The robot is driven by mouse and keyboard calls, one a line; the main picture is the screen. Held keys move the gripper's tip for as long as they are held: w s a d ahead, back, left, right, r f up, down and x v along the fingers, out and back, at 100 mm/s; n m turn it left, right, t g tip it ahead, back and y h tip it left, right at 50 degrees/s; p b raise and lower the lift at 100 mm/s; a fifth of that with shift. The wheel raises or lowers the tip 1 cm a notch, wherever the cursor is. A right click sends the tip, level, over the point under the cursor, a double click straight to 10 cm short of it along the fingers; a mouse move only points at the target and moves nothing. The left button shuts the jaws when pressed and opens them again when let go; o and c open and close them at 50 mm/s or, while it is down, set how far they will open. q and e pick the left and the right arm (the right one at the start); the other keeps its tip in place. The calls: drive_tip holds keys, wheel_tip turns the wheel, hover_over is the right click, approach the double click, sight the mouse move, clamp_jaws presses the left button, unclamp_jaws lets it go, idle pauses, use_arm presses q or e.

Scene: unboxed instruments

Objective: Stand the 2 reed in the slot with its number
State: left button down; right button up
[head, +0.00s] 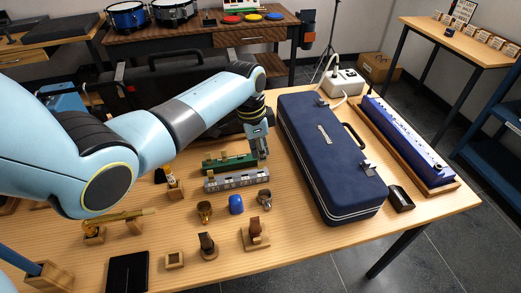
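My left gripper (261,152) points down at the right end of a pair of low racks, reached by my light-blue arm from the left. The green rack (222,165) lies behind a grey rack (237,181) with small markings along its front, too small to read. Small tan pieces stand on the green rack. The gripper's fingers are small and dark here; I cannot tell whether they are open or shut, or whether a reed is between them. I cannot single out the 2 reed or its slot. My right gripper is not in view.
A dark blue instrument case (318,140) stands close to the right of the gripper. In front of the racks are a blue lump (236,204), small metal pieces and wooden stands (255,238). A black flat item (128,272) lies at the front.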

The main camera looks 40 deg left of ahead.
sight(261, 169)
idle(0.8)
use_arm(q)
drive_tip(key=shift+f, duration=0.4)
idle(0.5)
drive_tip(key=shift+f, duration=0.3)
drive_tip(key=shift+p, duration=0.35)
idle(0.4)
drive_tip(key=shift+f+b, duration=0.85)
drive_tip(key=shift+f, duration=0.4)
idle(0.7)
idle(0.4)
drive_tip(key=c, duration=1.4)
unclamp_jaws()
